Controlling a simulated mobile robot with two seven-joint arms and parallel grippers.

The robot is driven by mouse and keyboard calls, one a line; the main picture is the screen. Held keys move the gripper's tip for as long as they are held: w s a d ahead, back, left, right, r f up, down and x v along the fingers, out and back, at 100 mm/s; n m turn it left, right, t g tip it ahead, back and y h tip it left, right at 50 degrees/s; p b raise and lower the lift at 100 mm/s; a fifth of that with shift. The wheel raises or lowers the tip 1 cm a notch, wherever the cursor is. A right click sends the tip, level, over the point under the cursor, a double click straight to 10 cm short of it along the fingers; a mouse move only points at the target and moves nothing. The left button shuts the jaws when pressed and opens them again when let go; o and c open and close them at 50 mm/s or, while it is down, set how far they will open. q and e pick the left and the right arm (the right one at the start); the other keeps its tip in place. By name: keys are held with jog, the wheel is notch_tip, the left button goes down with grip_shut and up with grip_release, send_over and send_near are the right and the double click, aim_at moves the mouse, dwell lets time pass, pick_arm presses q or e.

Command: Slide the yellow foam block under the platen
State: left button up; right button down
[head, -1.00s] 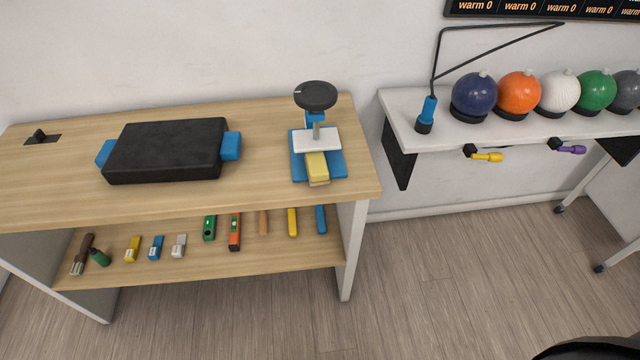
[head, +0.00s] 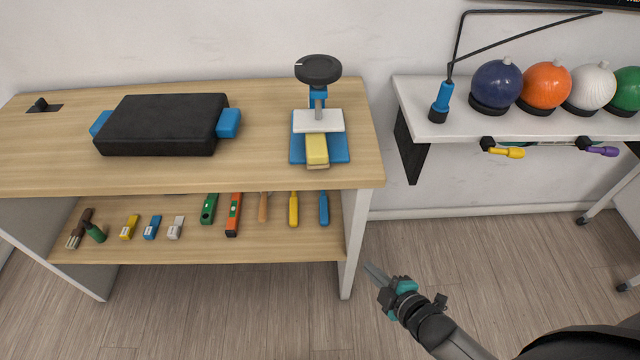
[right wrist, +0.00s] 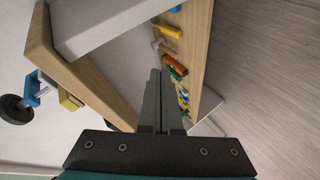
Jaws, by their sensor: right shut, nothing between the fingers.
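The yellow foam block (head: 317,149) lies on the blue base (head: 340,151) of a small press on the bench top. Its far end reaches the front edge of the white platen (head: 318,121); I cannot tell how far under it goes. A black handwheel (head: 318,69) tops the press. In the right wrist view, the block (right wrist: 70,100) shows small at the left, near the press's black wheel (right wrist: 14,109). My right gripper (head: 372,272) is shut and empty, in front of the bench's right leg and well below the press. My left gripper is out of view.
A black slab (head: 165,125) with blue ends lies on the bench top (head: 60,174). Several tools lie on the lower shelf (head: 200,249). A white wall shelf (head: 420,97) at right holds coloured balls and a blue-handled tool (head: 441,101). Floor in front is clear.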

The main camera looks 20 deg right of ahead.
aim_at(309, 165)
jog(key=w+a+r+n+t+y+b, duration=0.15)
jog(key=r+n, duration=0.25)
jog(key=r, duration=0.4)
jog(key=w+a+r+n+t+y+b, duration=0.1)
jog(key=w+a+r+n+t+y, duration=0.25)
jog(key=r, duration=0.45)
jog(key=shift+n+h, duration=0.3)
jog(key=shift+n, duration=0.05)
jog(key=b+x, duration=0.1)
jog(key=x, duration=0.2)
jog(key=d+b+x, duration=0.1)
jog(key=x, duration=0.7)
jog(key=shift+w+d+f+b, duration=0.15)
jog(key=shift+w+d+b, duration=0.2)
jog(key=shift+w+b, duration=0.05)
jog(key=shift+w+d, duration=0.3)
jog(key=shift+w, duration=0.4)
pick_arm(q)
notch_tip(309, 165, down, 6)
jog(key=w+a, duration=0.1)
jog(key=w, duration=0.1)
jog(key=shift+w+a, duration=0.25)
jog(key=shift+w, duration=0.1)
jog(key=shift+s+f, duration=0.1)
pick_arm(e)
jog(key=shift+w, duration=0.1)
